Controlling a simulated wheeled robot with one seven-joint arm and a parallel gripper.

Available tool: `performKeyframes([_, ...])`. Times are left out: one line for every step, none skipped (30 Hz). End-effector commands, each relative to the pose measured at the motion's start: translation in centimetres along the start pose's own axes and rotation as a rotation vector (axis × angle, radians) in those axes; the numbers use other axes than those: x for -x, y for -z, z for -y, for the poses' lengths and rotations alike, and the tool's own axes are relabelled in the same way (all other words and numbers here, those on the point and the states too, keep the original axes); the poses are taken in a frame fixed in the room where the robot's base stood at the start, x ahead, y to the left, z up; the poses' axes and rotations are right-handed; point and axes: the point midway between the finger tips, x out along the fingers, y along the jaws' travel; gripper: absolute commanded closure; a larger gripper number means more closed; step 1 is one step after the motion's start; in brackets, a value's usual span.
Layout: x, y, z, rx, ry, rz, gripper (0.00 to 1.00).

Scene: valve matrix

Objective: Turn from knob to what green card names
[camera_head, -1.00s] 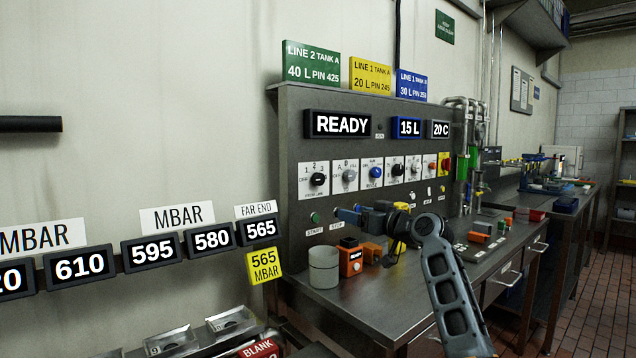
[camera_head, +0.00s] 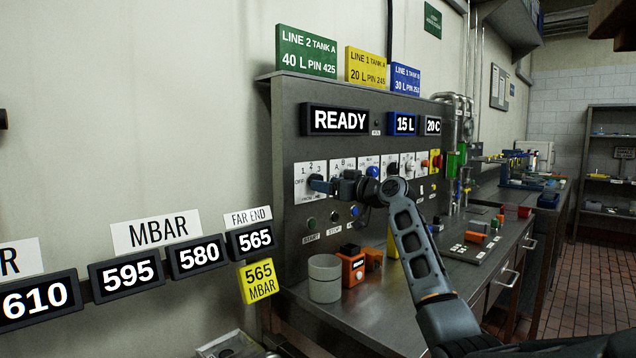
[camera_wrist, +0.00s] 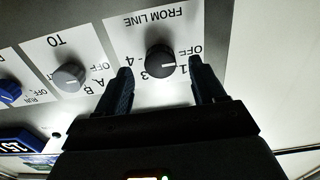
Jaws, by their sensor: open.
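The green card (camera_head: 306,52) on top of the panel reads LINE 2 TANK A, 40 L, PIN 425. The black FROM LINE knob (camera_wrist: 160,58) sits on a white plate (camera_wrist: 200,20), upside down in the wrist view, with OFF and numbers around it. Its white mark points right, to the side of OFF and 1; I cannot tell which. My gripper (camera_wrist: 160,74) is open, one finger on each side of the knob, with no clear contact. In the head view my gripper (camera_head: 322,186) is at the panel and partly covers this knob.
The grey TO knob (camera_wrist: 68,77) and a blue RUN knob (camera_wrist: 9,90) sit beside it. Yellow (camera_head: 366,67) and blue (camera_head: 406,78) cards stand by the green one. The display (camera_head: 340,120) reads READY. A grey cup (camera_head: 325,280) and orange box (camera_head: 353,268) stand on the bench below.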

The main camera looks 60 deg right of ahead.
Motion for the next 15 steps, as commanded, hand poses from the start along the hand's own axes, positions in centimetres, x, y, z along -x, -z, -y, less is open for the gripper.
performKeyframes([-0.8,0.2,0.0,-0.001,0.001,0.001,0.31])
performKeyframes([-1.2,0.2,0.0,0.0,0.0,0.001,0.31])
performKeyframes([-1.8,0.1,0.0,0.0,0.0,0.001,0.31])
performKeyframes([-2.1,0.1,0.0,0.0,0.0,0.001,0.31])
performKeyframes([-2.5,0.1,0.0,0.0,0.0,0.0,0.31])
performKeyframes([-2.9,0.1,0.0,0.0,0.0,0.0,0.31])
performKeyframes([-3.1,0.1,0.0,-0.001,0.0,0.001,0.31])
performKeyframes([-3.4,0.1,0.0,0.0,0.0,0.001,0.31])
performKeyframes([-3.6,0.0,0.0,0.0,0.0,0.001,0.31])
performKeyframes([-3.7,0.0,0.0,0.0,0.0,0.001,0.31])
performKeyframes([-3.8,0.0,0.0,0.0,-0.001,0.001,0.31])
performKeyframes([-3.8,0.0,0.0,0.0,-0.001,0.0,0.31])
performKeyframes([-3.9,0.0,0.0,0.001,-0.001,0.0,0.31])
performKeyframes([-3.9,0.0,0.0,0.001,-0.001,0.0,0.31])
performKeyframes([-3.9,0.0,0.0,0.001,-0.001,0.0,0.31])
